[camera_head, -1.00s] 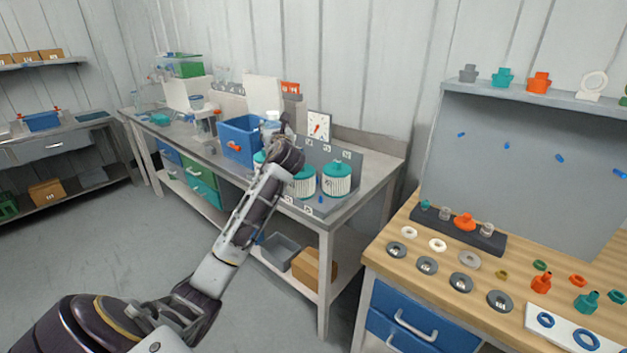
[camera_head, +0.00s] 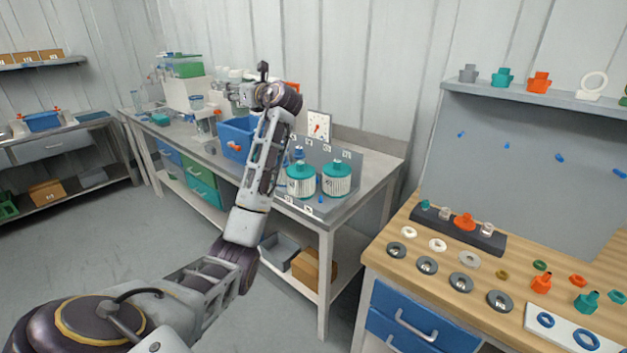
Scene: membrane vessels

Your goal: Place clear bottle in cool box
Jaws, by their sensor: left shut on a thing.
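The blue cool box (camera_head: 234,137) stands on the long grey bench, partly hidden behind my left arm. My left gripper (camera_head: 236,93) is above the box, at about the level of the items behind it, and points left. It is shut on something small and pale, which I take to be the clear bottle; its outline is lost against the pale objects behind. No part of the held thing appears to be inside the box. My right gripper is not in view.
Teal-lidded white vessels (camera_head: 301,180) stand in a grey rack right of the box. A wooden bench (camera_head: 413,270) with rings and fittings is at right.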

